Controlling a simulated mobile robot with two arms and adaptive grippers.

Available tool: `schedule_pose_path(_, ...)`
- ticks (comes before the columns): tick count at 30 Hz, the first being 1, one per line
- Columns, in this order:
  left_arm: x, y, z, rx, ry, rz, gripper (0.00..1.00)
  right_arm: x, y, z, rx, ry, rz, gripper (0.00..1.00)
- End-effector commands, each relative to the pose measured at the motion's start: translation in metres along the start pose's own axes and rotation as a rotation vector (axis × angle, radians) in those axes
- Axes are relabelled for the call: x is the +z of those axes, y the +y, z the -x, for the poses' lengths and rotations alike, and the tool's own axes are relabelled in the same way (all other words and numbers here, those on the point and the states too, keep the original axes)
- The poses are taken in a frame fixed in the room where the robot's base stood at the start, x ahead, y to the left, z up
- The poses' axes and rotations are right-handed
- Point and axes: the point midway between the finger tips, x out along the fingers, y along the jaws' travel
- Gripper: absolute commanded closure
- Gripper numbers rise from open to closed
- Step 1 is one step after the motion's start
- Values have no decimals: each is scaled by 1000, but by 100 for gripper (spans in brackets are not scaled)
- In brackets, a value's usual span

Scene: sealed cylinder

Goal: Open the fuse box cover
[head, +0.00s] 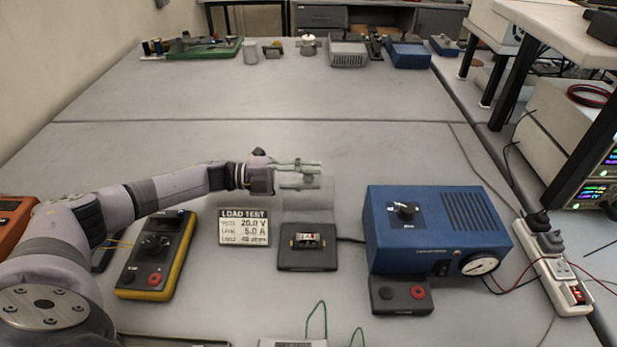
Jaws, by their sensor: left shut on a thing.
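The fuse box (307,260) is a dark square base on the table with a small fuse in its middle. Its clear cover (308,207) stands raised at the back edge of the base, so the fuse shows uncovered. The cover is faint and its outline is hard to follow. My left gripper (308,175) reaches in from the left behind the base and is shut on the upper part of the cover. The exact contact of the fingers is hard to make out. My right gripper is not in view.
A blue power unit (430,230) with a knob and gauge stands right of the fuse box. A load test card (244,227) and a yellow multimeter (155,255) lie to the left. A power strip (553,265) is at the right edge.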

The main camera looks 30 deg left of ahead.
Motion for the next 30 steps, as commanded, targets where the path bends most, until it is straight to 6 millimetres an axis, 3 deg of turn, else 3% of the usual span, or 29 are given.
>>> schedule_pose_path(1, -2, 8, 1, 14, 2, 3, 95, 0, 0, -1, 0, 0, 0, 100)
schedule_pose_path(3, -2, 9, 1, 16, 2, 4, 100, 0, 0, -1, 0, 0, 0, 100)
schedule_pose_path(15, -3, 12, 1, 19, 2, 0, 100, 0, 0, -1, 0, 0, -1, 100)
schedule_pose_path(24, -23, 2, 0, 18, 6, -226, 100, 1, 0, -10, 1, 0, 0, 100)
schedule_pose_path(30, -26, -3, 0, 18, 4, -274, 100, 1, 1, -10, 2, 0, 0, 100)
